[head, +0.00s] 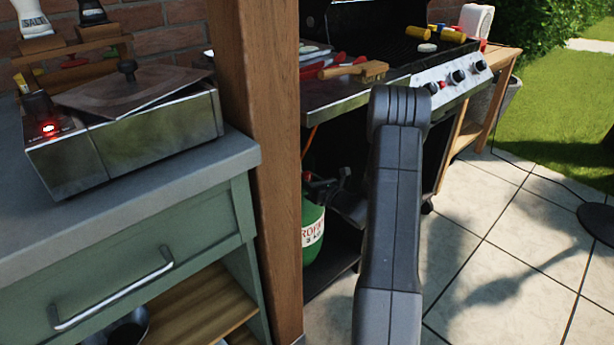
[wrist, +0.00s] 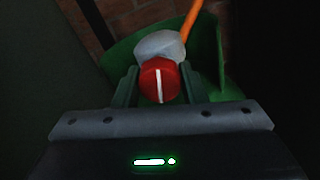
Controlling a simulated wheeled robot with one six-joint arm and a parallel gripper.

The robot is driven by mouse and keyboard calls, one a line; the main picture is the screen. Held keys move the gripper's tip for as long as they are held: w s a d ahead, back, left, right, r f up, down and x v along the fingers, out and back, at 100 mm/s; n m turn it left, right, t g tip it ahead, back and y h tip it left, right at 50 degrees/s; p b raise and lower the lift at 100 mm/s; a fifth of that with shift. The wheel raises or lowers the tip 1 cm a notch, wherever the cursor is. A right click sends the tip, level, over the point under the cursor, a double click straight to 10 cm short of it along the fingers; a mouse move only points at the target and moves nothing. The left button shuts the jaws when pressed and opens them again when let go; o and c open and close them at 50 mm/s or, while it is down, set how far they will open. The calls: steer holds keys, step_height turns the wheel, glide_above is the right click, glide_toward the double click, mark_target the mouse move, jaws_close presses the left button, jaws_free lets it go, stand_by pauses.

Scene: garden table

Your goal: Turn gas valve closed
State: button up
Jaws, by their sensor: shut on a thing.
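The gas valve is a round red knob (wrist: 159,81) with a white line, seen in the wrist view. The line runs nearly straight up and down in that picture. My gripper (wrist: 158,86) is shut on the knob, one finger on each side. Behind it are a grey regulator (wrist: 160,46) and an orange hose (wrist: 190,22). The green gas bottle (head: 312,235) stands on the lower shelf under the grill in the head view; its collar (wrist: 207,45) shows in the wrist view.
A wooden post (head: 267,170) stands just left of the bottle. Left of it is a green cabinet (head: 150,260) with a metal cooker (head: 130,140) on top. The grill's control panel (head: 455,78) is above right. Paving (head: 510,250) lies open on the right.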

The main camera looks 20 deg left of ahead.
steer(key=m+p, duration=0.5)
steer(key=m, duration=0.2)
steer(key=shift+r, duration=0.2)
steer(key=m+p, duration=0.2)
steer(key=m, duration=0.2)
steer(key=shift+m, duration=0.4)
steer(key=shift+f+m+p, duration=0.1)
steer(key=shift+m+p, duration=0.7)
steer(key=shift+m, duration=0.6)
steer(key=o, duration=1)
steer(key=shift+c, duration=0.2)
steer(key=shift+s+d, duration=0.1)
steer(key=p+v, duration=0.2)
steer(key=v, duration=1.1)
steer(key=shift+d, duration=0.3)
steer(key=shift+a, duration=0.15)
